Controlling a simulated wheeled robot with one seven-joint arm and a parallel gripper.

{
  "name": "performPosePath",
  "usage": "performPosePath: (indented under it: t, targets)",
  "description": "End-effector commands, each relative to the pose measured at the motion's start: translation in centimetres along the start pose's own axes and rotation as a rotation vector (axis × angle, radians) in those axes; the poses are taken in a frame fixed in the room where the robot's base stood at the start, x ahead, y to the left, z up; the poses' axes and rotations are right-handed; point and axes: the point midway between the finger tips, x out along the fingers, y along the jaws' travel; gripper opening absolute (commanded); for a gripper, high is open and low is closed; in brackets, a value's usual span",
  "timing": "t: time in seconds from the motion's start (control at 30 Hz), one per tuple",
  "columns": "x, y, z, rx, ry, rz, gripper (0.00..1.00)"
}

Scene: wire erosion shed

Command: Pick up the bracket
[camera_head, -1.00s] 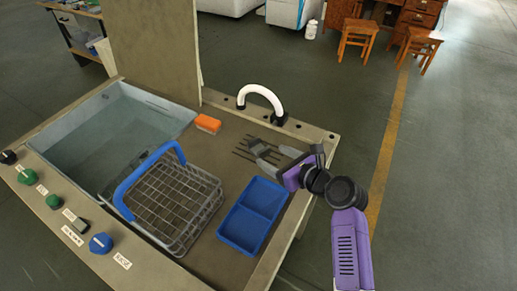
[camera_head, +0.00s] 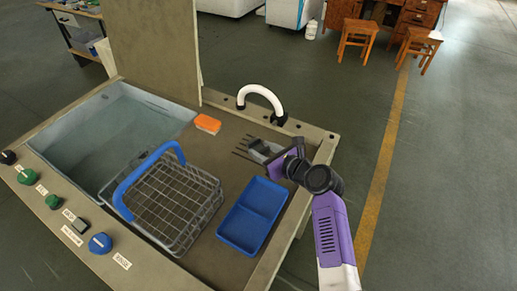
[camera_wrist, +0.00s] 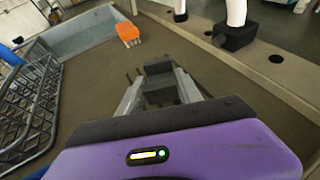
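The grey bracket (camera_head: 262,149) is on the brown worktop of the bench, among thin dark rods or slots, below the white curved spout. In the wrist view the bracket (camera_wrist: 159,68) lies ahead of my palm, between the two grey fingers. My gripper (camera_wrist: 160,84) is low over the worktop, its fingers spread to either side of the bracket. Whether they touch it cannot be told. In the head view my purple wrist hides most of the fingers and part of the bracket.
An orange brush (camera_head: 207,123) and a white spout (camera_head: 262,92) are behind. The bench's raised right edge runs close by.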

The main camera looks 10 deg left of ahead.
Motion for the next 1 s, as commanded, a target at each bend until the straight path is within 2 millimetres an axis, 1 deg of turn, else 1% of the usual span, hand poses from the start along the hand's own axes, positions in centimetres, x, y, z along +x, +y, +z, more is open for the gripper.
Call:
performPosePath:
  t: [0.03,0.13,0.17,0.53,0.67,0.77,0.87,0.97,1.0]
  targets:
    - [0.0,0.0,0.0,0.0,0.0,0.0,0.22]
    - [0.0,0.0,0.0,0.0,0.0,0.0,0.02]
    - [0.0,0.0,0.0,0.0,0.0,0.0,0.0]
    - [-0.1,-0.1,0.2,-0.001,-0.003,-0.001,0.0]
    - [-0.3,-0.1,0.8,-0.002,-0.004,-0.002,0.0]
    - [-0.6,-0.1,1.6,-0.003,-0.005,-0.001,0.0]
    - [-1.2,-0.1,3.0,-0.004,-0.006,-0.002,0.0]
    - [-1.9,-0.1,5.0,-0.005,-0.008,-0.002,0.0]
    - [-2.4,-0.1,5.9,-0.004,-0.008,-0.002,0.0]
